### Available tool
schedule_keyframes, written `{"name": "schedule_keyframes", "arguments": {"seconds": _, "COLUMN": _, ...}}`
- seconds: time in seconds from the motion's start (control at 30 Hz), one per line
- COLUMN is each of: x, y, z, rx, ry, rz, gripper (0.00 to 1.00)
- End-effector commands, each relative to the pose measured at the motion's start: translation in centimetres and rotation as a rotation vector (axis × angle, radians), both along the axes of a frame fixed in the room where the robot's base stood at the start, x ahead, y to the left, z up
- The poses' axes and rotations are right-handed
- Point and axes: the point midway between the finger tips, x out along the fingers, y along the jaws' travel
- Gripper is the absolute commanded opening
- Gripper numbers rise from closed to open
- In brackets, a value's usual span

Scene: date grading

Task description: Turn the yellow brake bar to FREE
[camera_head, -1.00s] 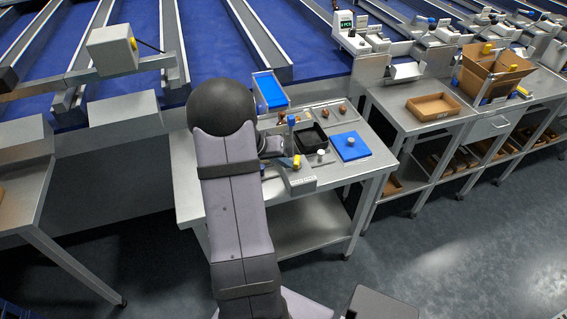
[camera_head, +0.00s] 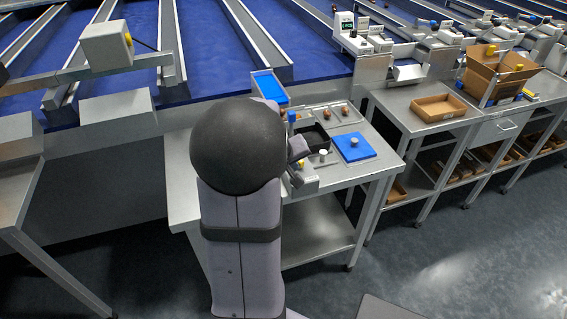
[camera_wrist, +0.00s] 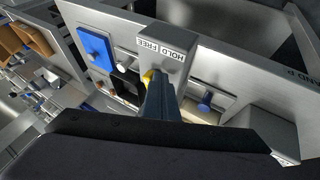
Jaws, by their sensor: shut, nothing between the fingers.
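The yellow brake bar (camera_wrist: 148,75) shows in the wrist view as a small yellow piece just left of my fingers, partly hidden behind them. It sits below a grey block with a HOLD/FREE label (camera_wrist: 161,47), which appears upside down. My gripper (camera_wrist: 160,78) is shut and empty, its fingertips close beside the bar. I cannot tell whether they touch it or exactly which way the bar points.
The steel bench (camera_head: 335,178) also holds a blue plate with a knob (camera_head: 353,147), a black tray (camera_head: 316,133), a blue-topped post (camera_head: 292,118) and a blue tray (camera_head: 270,88). These stand close around the gripper. A neighbouring bench has a cardboard tray (camera_head: 437,107).

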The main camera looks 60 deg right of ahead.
Motion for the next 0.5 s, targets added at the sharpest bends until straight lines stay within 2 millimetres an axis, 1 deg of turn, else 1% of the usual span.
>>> {"name": "schedule_keyframes", "arguments": {"seconds": 0.1, "x": -0.51, "y": -0.09, "z": -0.12, "rx": -0.001, "ry": 0.002, "rz": -0.004, "gripper": 0.00}}
{"name": "schedule_keyframes", "arguments": {"seconds": 0.5, "x": -1.30, "y": -0.31, "z": -0.02, "rx": 0.001, "ry": 0.005, "rz": -0.008, "gripper": 0.00}}
